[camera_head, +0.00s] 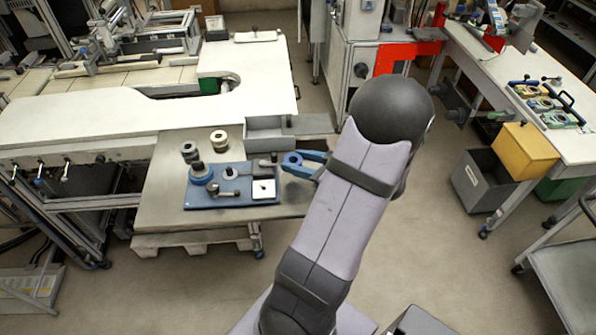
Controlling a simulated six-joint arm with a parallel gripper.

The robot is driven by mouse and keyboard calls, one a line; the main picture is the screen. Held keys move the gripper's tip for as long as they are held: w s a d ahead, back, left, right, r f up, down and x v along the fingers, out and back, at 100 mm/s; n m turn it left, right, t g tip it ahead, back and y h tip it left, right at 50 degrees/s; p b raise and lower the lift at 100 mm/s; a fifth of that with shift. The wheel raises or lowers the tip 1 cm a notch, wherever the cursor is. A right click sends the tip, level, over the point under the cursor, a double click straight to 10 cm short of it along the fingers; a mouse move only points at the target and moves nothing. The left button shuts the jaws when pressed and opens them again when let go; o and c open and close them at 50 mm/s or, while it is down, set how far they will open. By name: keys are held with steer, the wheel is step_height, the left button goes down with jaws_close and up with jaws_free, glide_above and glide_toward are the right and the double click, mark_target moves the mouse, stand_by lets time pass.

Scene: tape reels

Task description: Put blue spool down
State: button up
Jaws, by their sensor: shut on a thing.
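My gripper (298,162), with blue fingers, reaches in from the right and is shut on a small blue spool (292,158). The spool is at the right edge of the blue board (235,202), near its back corner. I cannot tell whether the spool touches anything below. My arm hides the area to the right of the gripper.
The board also carries a white square plate (263,189) and levers. Pale spools (219,140) and darker stacked ones (190,151) stand behind it on the cart table (160,205). A grey open tray (269,138) lies at the back right. The table's front strip is clear.

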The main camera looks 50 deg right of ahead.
mark_target(301, 182)
steer(key=shift+f, duration=2.05)
steer(key=shift+f, duration=0.2)
steer(key=o, duration=1)
steer(key=shift+r, duration=0.1)
steer(key=shift+r, duration=0.15)
steer(key=shift+s, duration=0.3)
steer(key=b+v, duration=0.2)
steer(key=v, duration=0.9)
steer(key=shift+s+r, duration=0.15)
steer(key=shift+r, duration=0.05)
steer(key=shift+c, duration=1.2)
